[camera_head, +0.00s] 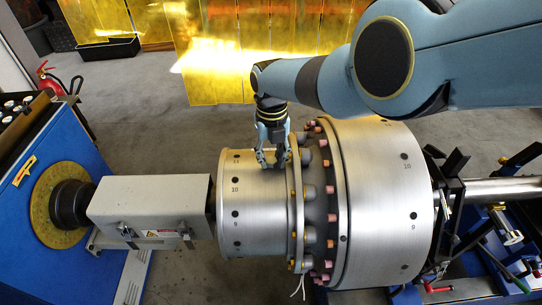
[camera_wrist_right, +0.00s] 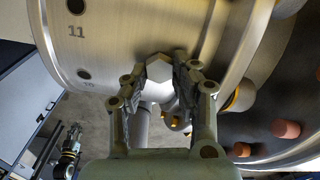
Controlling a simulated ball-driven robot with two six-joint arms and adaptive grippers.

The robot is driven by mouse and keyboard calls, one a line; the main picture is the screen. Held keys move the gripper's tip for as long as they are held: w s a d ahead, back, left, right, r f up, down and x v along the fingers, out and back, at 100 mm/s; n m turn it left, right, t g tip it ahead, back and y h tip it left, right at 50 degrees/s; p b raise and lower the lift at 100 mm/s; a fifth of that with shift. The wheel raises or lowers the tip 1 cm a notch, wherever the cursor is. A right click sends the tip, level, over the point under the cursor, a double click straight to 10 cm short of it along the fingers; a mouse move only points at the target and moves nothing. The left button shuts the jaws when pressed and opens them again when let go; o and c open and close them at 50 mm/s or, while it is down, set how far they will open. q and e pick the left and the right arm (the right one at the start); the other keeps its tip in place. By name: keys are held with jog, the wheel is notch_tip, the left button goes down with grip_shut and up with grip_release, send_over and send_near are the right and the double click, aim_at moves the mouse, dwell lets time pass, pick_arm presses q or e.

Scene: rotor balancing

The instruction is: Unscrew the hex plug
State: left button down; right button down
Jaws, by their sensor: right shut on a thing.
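My right gripper (camera_head: 268,160) reaches down from above to the top of the smaller silver drum (camera_head: 235,232), close to its flange. In the right wrist view, its two fingers (camera_wrist_right: 158,80) are shut on the hex plug (camera_wrist_right: 159,70), one on each side of the light metal hexagonal head. The plug sits against the drum's surface; its thread is hidden. In the head view the fingers cover the plug. A dark jointed part (camera_wrist_right: 70,148) at the wrist view's lower left may be my left gripper; its jaws are too small to read.
A bolted flange (camera_head: 298,205) with several pink and orange caps stands just right of the gripper. The larger drum (camera_head: 385,215) is beyond it. A grey drive housing (camera_head: 150,207) and blue machine (camera_head: 105,150) stand left. Yellow translucent screens (camera_head: 225,85) stand behind.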

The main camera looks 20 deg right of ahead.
jog(key=c, duration=1)
grip_release()
jog(key=shift+s+d+f, duration=0.1)
jog(key=shift+s+f, duration=0.1)
jog(key=shift+s, duration=0.15)
jog(key=shift+o, duration=0.2)
jog(key=shift+w+r, duration=0.1)
jog(key=shift+w+r, duration=0.1)
jog(key=shift+c, duration=0.4)
jog(key=shift+w+b, duration=0.35)
jog(key=shift+b, duration=0.2)
jog(key=m, duration=0.6)
jog(key=shift+m, duration=0.3)
jog(key=m, duration=0.3)
